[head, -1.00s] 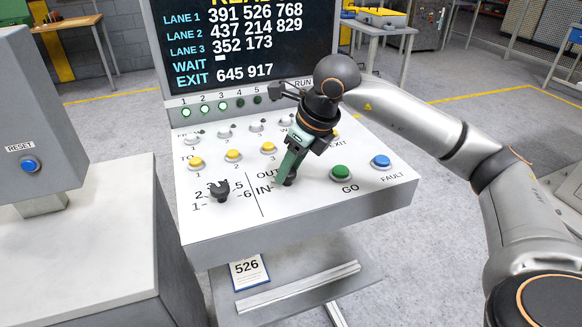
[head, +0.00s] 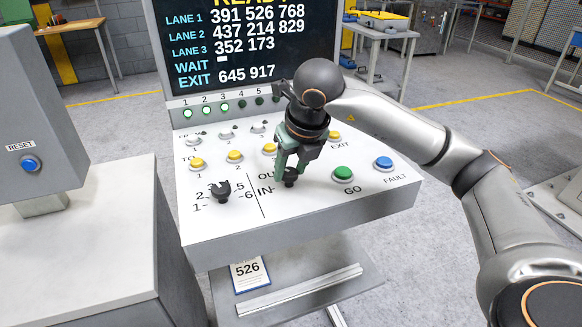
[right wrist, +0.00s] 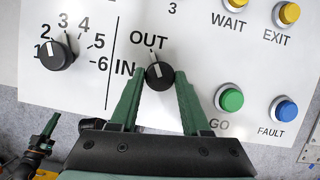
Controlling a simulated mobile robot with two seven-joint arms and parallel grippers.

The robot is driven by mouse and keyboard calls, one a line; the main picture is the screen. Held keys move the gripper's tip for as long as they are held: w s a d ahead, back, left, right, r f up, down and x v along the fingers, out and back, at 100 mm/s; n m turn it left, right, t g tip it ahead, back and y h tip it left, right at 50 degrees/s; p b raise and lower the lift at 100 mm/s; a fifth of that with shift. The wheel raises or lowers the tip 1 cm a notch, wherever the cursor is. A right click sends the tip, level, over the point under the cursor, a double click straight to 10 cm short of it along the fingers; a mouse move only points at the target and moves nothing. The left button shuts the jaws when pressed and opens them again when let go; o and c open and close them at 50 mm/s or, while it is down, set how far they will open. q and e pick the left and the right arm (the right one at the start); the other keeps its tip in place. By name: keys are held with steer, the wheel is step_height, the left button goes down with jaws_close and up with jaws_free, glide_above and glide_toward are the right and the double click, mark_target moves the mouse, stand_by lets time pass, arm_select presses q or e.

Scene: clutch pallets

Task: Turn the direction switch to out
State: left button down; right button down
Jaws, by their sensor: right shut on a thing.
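The direction switch (head: 290,180) is a black knob on the sloping white panel, beside the OUT and IN labels. In the right wrist view the same knob (right wrist: 159,76) sits between the two green fingers, and its white mark points up toward OUT. My right gripper (head: 289,175) is shut on the knob, with one finger on each side; its fingertips (right wrist: 158,74) frame the knob in the wrist view.
A numbered selector knob (head: 221,191) is left of the switch. The green GO button (head: 343,174) and blue FAULT button (head: 383,163) are to the right. Yellow buttons line the panel behind. A display (head: 245,45) stands above. A grey RESET box (head: 40,110) is at left.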

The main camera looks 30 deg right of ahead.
steer(key=shift+r, duration=0.1)
steer(key=shift+c, duration=1.9)
jaws_free()
arm_select(q)
steer(key=shift+s+a+r+p, duration=0.35)
steer(key=shift+a+p, duration=0.3)
steer(key=shift+p, duration=0.25)
arm_select(e)
steer(key=v, duration=1.2)
steer(key=shift+s+r, duration=0.15)
steer(key=shift+r, duration=0.05)
arm_select(q)
steer(key=shift+d, duration=0.1)
steer(key=shift+r, duration=0.1)
arm_select(e)
steer(key=shift+s+f, duration=0.1)
